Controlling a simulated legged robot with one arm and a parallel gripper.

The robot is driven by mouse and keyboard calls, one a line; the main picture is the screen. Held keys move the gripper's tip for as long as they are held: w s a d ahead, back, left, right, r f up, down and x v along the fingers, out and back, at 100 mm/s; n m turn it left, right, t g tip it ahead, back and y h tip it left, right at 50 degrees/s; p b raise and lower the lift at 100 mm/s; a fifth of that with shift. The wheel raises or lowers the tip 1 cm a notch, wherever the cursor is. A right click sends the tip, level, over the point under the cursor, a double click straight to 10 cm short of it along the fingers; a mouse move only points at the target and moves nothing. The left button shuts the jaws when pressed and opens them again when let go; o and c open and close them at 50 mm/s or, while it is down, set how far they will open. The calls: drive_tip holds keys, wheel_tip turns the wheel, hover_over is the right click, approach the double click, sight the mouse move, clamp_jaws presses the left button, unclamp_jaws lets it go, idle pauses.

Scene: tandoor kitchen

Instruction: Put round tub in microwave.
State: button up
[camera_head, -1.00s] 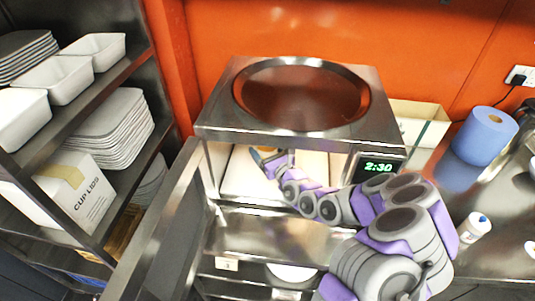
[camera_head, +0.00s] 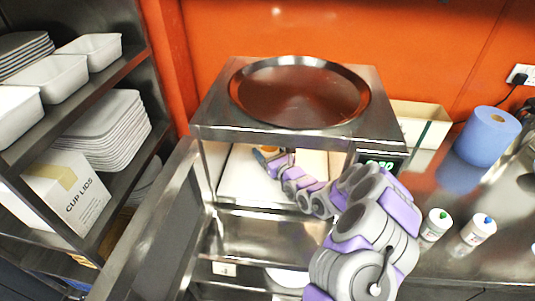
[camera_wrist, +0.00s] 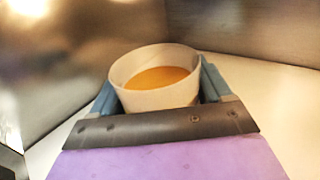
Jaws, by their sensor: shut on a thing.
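The round tub (camera_wrist: 155,97) is a pale, open round container with orange contents. It shows between the two blue-grey fingers of my gripper (camera_wrist: 158,90) in the wrist view, upright, with its lower part hidden by the gripper. The microwave (camera_head: 215,130) is a steel box with its door (camera_head: 150,235) swung open to the left and a lit green display. In the head view my arm reaches into its cavity, and my gripper (camera_head: 265,155) is inside near the back left. The tub is mostly hidden there. I cannot tell whether it touches the cavity floor (camera_head: 235,185).
A large round steel tray (camera_head: 300,92) lies on top of the microwave. A blue roll (camera_head: 487,135) and two small white bottles (camera_head: 436,226) (camera_head: 476,232) stand on the counter to the right. A shelf with white tubs and trays (camera_head: 105,130) is on the left.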

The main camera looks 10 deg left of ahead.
drive_tip(key=shift+w+f, duration=0.15)
drive_tip(key=shift+f, duration=0.55)
drive_tip(key=shift+a, duration=0.3)
drive_tip(key=o, duration=1.2)
drive_tip(key=shift+d, duration=0.1)
drive_tip(key=shift+d, duration=0.1)
